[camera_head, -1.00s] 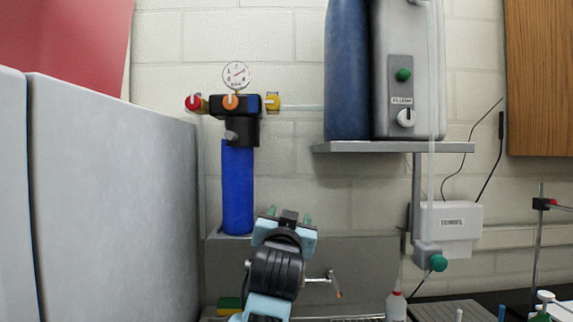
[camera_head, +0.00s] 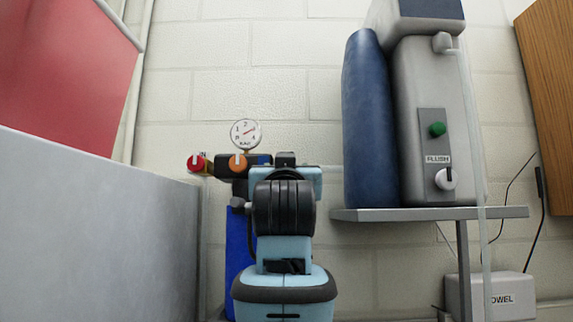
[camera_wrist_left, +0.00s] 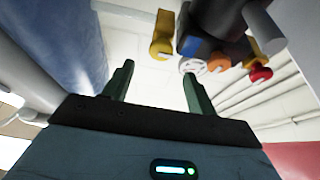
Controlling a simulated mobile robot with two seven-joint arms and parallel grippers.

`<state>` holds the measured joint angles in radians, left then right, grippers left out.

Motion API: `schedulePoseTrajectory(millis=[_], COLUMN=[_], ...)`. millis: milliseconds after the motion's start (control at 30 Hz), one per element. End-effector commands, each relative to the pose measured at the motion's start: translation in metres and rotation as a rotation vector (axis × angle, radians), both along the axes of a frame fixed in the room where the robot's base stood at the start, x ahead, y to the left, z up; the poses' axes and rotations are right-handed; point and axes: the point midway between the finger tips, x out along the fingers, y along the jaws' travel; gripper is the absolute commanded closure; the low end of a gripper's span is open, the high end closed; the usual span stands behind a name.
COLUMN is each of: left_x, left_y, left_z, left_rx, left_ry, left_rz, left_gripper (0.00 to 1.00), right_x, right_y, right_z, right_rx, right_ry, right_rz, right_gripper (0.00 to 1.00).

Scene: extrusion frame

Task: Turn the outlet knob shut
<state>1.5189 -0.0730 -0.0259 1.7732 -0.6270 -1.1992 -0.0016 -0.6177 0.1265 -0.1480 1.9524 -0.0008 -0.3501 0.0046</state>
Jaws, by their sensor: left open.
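A blue filter housing (camera_head: 238,245) stands against the wall under a black head with a round dial gauge (camera_head: 245,134). A red knob (camera_head: 195,162) and an orange knob (camera_head: 238,163) show on its left side. A yellow knob (camera_wrist_left: 162,40) is hidden behind my left arm in the head view but shows in the left wrist view. I cannot read which knob is labelled outlet. My left gripper (camera_wrist_left: 158,70) is open and empty, its green fingers pointing toward the yellow knob, apparently still apart from it. In the head view the fingers are hidden. My right gripper is out of view.
A grey shelf (camera_head: 430,213) at right holds a dark blue tank (camera_head: 370,125) and a grey machine (camera_head: 425,120) with a flush knob. A tall grey panel (camera_head: 100,225) stands close on the left. A thin tube runs from the filter's right side.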

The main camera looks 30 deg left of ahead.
Motion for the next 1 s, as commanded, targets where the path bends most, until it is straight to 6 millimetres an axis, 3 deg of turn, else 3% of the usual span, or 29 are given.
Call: schedulePoseTrajectory(millis=[400,833,1000], left_x=[0.041,0.048,0.048], left_y=[0.026,0.03,0.03], left_z=[0.021,0.023,0.023], left_rx=[0.0,-0.001,-0.001], left_ry=[0.0,0.0,0.0], left_rz=[0.001,0.0,0.0], left_gripper=[0.43,0.43,0.62], right_x=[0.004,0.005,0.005], right_y=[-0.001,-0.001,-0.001], right_z=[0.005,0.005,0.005], right_rx=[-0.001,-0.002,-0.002], right_ry=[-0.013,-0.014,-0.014], right_rz=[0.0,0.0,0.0], right_gripper=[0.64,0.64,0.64])
